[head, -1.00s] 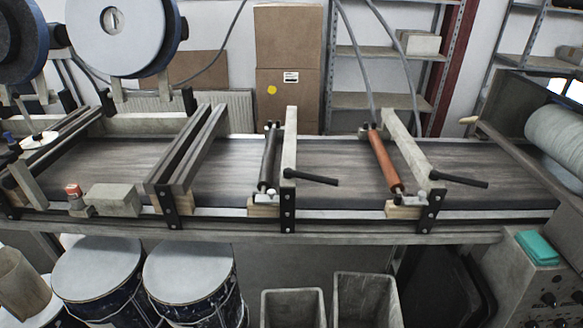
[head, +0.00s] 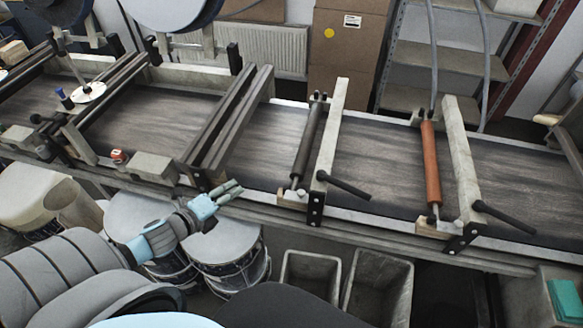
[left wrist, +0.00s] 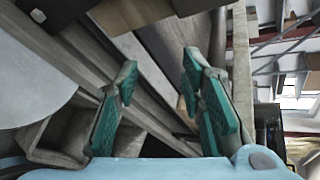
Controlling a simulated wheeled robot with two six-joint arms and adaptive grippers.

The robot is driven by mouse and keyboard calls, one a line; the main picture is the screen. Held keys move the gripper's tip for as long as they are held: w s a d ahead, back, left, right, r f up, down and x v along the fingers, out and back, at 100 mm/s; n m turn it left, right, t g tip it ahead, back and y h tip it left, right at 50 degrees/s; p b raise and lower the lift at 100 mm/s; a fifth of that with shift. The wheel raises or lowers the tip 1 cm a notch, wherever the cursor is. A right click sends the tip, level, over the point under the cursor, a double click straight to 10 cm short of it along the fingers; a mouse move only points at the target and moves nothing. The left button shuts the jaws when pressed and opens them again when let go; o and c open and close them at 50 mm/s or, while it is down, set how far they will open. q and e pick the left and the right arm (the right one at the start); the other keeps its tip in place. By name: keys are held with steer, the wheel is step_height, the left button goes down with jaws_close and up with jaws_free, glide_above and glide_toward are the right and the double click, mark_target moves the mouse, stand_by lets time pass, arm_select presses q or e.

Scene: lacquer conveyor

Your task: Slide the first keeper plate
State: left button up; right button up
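The dark roller (head: 309,145) lies across the conveyor beside a pale upright bar. At its front end a small metal fitting, which looks like the first keeper plate (head: 294,194), sits on a wooden block (head: 292,203). The orange roller (head: 431,165) farther right has a similar fitting (head: 437,222). The plates' exact shape and position are too small to tell. My left gripper (head: 228,192) is in front of the conveyor's near rail, left of the first fitting and apart from it. Its green-padded fingers stand apart and empty in the left wrist view (left wrist: 160,78). My right gripper is out of view.
Black handles (head: 343,186) stick out at the right of both pale bars. The conveyor's near rail (head: 375,249) runs below. Drums (head: 225,243) and two open grey bins (head: 310,275) stand under it.

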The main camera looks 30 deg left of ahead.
arm_select(q)
step_height(320, 180, up, 8)
steer(key=w+d+m+h, duration=0.15)
steer(key=m+h, duration=0.35)
steer(key=m, duration=0.6)
steer(key=m+g+h+b, duration=0.5)
steer(key=m+b, duration=0.6)
steer(key=m, duration=0.2)
glide_toward(300, 192)
step_height(300, 192, down, 2)
steer(key=w+d, duration=0.1)
steer(key=x, duration=0.2)
steer(key=r+p+x, duration=0.1)
steer(key=x, duration=0.1)
steer(key=shift+w+d+f, duration=0.1)
steer(key=shift+w+d, duration=0.2)
steer(key=shift+d, duration=0.15)
steer(key=shift+w+d+f, duration=0.2)
steer(key=shift+d, duration=0.3)
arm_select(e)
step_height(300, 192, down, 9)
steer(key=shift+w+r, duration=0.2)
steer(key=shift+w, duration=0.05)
arm_select(q)
steer(key=shift+c, duration=0.3)
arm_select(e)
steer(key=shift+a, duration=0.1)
arm_select(q)
steer(key=shift+a, duration=0.1)
jaws_close()
